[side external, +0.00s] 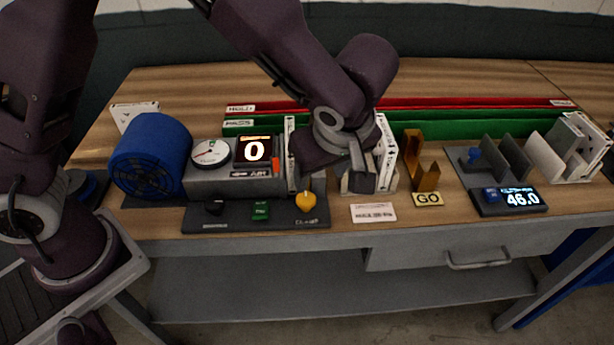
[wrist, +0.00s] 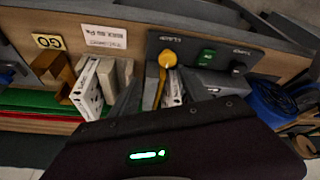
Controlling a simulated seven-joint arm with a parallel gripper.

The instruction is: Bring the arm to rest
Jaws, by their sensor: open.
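My gripper (side external: 358,186) hangs low over the middle of the bench, pointing down, between the grey test unit and the brown-gold bracket. Its jaws are open. In the wrist view its dark body fills the lower part, with a green light on it. A white boxed filter (side external: 386,150) stands upright right behind and beside the gripper; it also shows in the wrist view (wrist: 87,84). The gripper partly hides what stands around it, and I cannot tell whether it touches anything. A white panel (side external: 291,152) stands upright at the test unit's right end.
The test unit (side external: 225,182) shows 0, with a yellow knob (side external: 306,202) in front and a blue fan drum (side external: 150,155) at left. Red and green rails run behind.

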